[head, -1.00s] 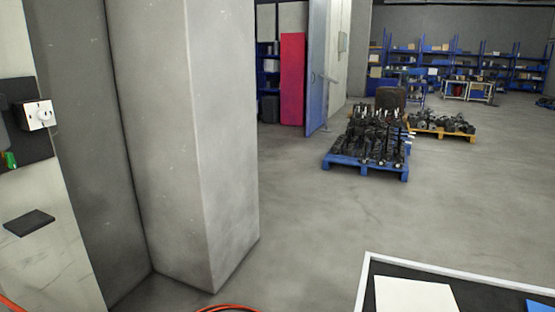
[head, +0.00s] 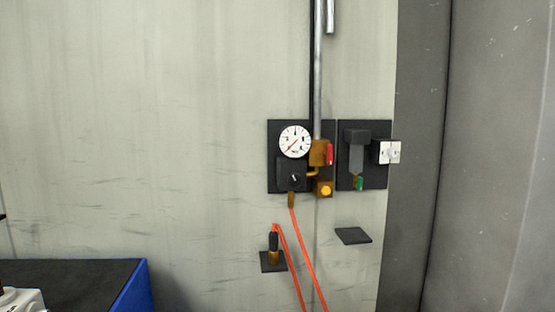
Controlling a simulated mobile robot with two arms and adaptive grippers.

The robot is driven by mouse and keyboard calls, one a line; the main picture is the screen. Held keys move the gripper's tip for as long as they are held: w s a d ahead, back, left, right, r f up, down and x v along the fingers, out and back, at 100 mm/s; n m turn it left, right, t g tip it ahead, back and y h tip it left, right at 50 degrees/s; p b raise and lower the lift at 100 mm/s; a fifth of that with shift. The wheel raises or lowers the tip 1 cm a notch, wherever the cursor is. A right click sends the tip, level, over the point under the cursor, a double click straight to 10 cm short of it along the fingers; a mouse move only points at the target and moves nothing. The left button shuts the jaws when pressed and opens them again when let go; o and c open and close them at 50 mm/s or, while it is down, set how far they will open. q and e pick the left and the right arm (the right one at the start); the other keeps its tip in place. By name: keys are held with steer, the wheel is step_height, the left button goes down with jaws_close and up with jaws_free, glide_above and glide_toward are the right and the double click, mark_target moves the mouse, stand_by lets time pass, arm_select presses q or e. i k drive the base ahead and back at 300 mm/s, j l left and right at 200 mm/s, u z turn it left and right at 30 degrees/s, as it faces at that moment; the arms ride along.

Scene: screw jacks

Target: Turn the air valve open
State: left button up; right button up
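The air valve (head: 318,153) is a brass body on the vertical pipe, on a black wall plate in the head view. Its short red lever (head: 330,154) points along the pipe, on the valve's right side. A round white gauge (head: 294,141) with a red needle is just left of it. A black regulator with a knob (head: 293,178) sits below the gauge. A brass fitting with a yellow face (head: 325,189) is under the valve. Neither of my grippers is in view.
An orange hose (head: 307,260) hangs below the regulator and loops to a holder (head: 272,260). A small shelf (head: 353,236) is below. A blue-edged bench (head: 128,285) stands lower left.

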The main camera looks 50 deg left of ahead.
mark_target(328, 151)
steer(key=k+l+u, duration=0.15)
steer(key=u, duration=1.35)
